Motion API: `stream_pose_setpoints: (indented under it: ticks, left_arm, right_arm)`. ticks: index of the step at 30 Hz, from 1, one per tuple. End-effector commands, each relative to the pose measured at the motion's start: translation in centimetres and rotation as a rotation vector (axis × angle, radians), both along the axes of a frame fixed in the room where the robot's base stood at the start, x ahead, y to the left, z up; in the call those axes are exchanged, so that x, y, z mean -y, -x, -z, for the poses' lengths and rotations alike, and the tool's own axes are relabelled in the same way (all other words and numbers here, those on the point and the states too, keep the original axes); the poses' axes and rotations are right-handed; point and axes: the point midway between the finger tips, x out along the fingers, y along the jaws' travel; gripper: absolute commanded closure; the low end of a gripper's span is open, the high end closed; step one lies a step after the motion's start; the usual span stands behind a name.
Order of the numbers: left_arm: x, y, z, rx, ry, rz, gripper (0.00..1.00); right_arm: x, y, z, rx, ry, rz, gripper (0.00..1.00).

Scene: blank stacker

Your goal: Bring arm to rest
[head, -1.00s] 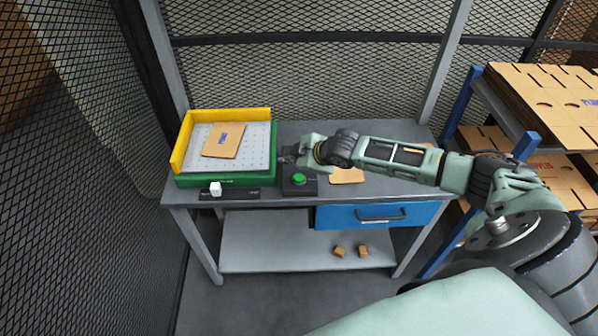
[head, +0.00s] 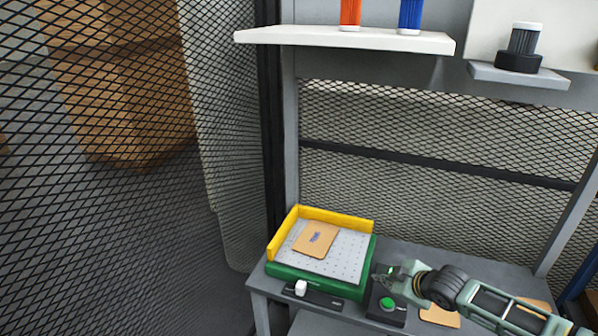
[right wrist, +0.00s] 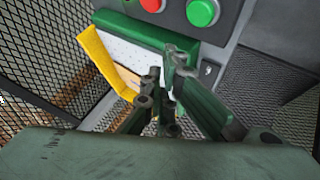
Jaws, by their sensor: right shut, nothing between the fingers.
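My right arm comes in from the lower right of the head view. Its gripper (head: 384,271) is above the grey table, just behind the black box with a green button (head: 388,303) and beside the green stacker tray (head: 318,284). In the right wrist view the fingers (right wrist: 164,76) are together and empty, with the tray behind them. A cardboard blank (head: 317,239) with blue print lies on the tray's perforated plate, inside the yellow corner fence (head: 334,219). My left gripper is not in view.
Mesh fencing stands to the left and behind. A white shelf (head: 345,40) with an orange and a blue container hangs above. The right wrist view also shows a red button (right wrist: 152,4).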

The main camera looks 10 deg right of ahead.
Motion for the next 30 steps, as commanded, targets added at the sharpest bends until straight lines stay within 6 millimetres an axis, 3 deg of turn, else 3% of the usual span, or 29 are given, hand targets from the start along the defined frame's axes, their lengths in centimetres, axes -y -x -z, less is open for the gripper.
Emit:
stream_pose_setpoints:
  ticks: [2,5,8,10,12,15,20,30]
  left_arm:
    - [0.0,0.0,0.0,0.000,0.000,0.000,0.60]
    - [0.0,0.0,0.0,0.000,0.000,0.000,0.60]
    - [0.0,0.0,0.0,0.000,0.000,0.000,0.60]
    - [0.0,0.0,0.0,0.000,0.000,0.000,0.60]
    - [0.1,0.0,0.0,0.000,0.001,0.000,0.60]
    - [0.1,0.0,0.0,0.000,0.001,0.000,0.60]
    - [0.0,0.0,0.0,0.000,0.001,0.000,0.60]
    - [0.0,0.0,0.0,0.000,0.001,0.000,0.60]
  right_arm:
    - [-1.5,0.7,0.7,-0.017,-0.012,-0.011,1.00]
    - [-5.5,2.8,2.4,-0.058,-0.046,-0.035,1.00]
    - [-11.4,6.5,4.1,-0.121,-0.098,-0.055,1.00]
    - [-15.6,10.0,4.8,-0.172,-0.146,-0.048,1.00]
    - [-18.7,13.3,4.8,-0.216,-0.191,-0.014,1.00]
    - [-20.8,17.6,4.2,-0.272,-0.243,0.077,1.00]
    - [-20.6,22.6,3.2,-0.345,-0.286,0.245,1.00]
    - [-17.1,30.4,1.9,-0.463,-0.310,0.553,1.00]
